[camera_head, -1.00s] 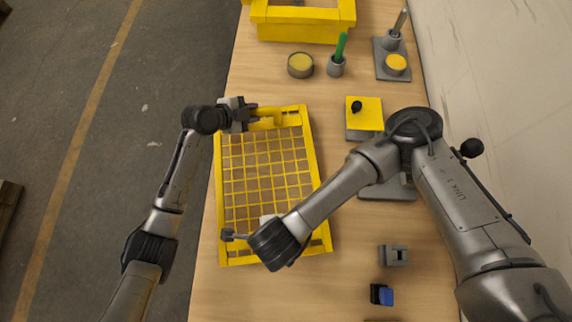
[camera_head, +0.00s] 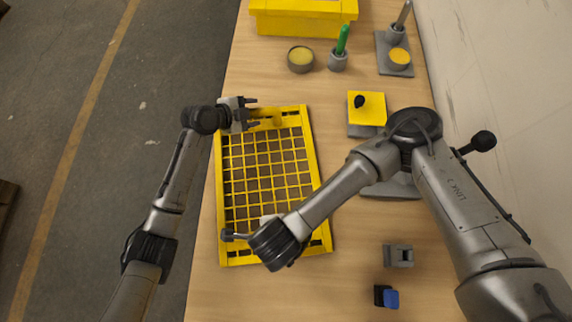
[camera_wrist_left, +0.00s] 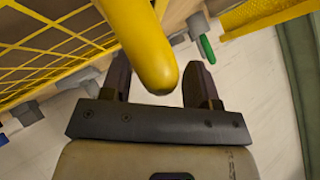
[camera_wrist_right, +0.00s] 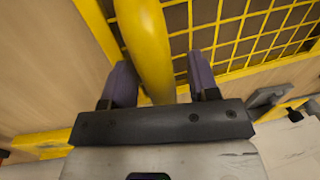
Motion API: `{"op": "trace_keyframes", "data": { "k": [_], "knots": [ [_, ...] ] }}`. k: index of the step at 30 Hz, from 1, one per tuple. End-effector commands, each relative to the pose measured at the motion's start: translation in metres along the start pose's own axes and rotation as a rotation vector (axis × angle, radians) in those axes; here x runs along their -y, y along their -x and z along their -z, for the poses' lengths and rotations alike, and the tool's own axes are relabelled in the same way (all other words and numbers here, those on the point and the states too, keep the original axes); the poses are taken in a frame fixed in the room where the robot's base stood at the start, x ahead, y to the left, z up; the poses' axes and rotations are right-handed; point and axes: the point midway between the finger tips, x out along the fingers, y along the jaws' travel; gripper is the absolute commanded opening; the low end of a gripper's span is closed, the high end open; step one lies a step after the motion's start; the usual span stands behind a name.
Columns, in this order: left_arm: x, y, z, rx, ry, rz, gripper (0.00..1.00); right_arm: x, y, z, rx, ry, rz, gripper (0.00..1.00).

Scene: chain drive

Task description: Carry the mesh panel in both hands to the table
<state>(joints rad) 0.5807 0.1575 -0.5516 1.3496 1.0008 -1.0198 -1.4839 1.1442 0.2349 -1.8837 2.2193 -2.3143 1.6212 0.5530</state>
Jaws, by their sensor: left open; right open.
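The yellow mesh panel (camera_head: 309,150), a frame with a grid, lies on the wooden table (camera_head: 350,230), looking flat. My left gripper (camera_head: 252,113) is at its far end. In the left wrist view, the open fingers (camera_wrist_left: 158,82) stand either side of a yellow handle (camera_wrist_left: 143,45), with gaps beside it. My right wrist covers the panel's near end in the head view and hides most of that gripper. In the right wrist view, the open fingers (camera_wrist_right: 160,82) stand either side of the other yellow handle (camera_wrist_right: 146,40).
A yellow bin (camera_head: 303,24) is at the back. A grey bracket (camera_head: 398,256) and blue-black piece (camera_head: 386,296) lie near front. A wall borders the right.

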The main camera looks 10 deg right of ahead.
Motion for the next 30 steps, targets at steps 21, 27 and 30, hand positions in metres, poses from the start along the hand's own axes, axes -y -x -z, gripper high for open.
{"op": "trace_keyframes", "data": {
  "k": [21,27,30],
  "knots": [
    [0.000,0.092,-0.001,0.002,-0.002,0.001,0.55,0.000,0.000,0.000,0.000,0.000,0.001,0.55],
    [0.000,0.112,0.000,0.001,-0.001,0.000,0.55,0.000,0.000,0.000,0.000,0.000,0.001,0.55],
    [0.000,0.118,0.000,0.000,-0.001,-0.001,0.55,0.000,0.002,0.000,0.001,0.000,0.001,0.55]
  ]
}}
